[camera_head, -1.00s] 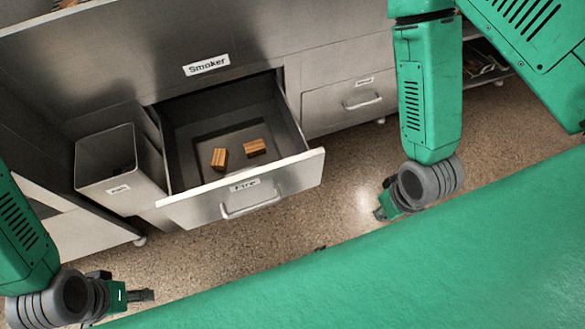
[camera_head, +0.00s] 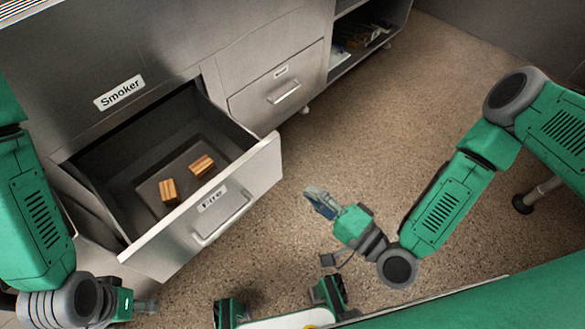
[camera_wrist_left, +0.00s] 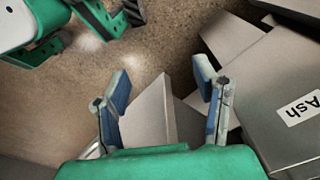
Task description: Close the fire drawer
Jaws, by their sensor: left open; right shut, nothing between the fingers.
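The Fire drawer (camera_head: 262,172) is pulled out below the panel labelled Smoker. Its front has a "Fire" label and a bar handle (camera_head: 222,219). Two wooden blocks (camera_head: 168,191) (camera_head: 202,166) lie inside it. My left gripper (camera_head: 145,306) is at the lower left, apart from the drawer front and below its left end in the picture. In the left wrist view the left gripper (camera_wrist_left: 160,82) is open, with a grey panel (camera_wrist_left: 152,118) showing between its fingers; I cannot tell which part that is. My right gripper (camera_head: 318,203) is shut and empty, right of the drawer over the floor.
A closed drawer (camera_head: 275,92) sits right of the Fire drawer, beside an open shelf (camera_head: 360,45). A grey box labelled Ash (camera_wrist_left: 270,95) is at the right of the left wrist view. The speckled floor (camera_head: 430,110) on the right is largely clear.

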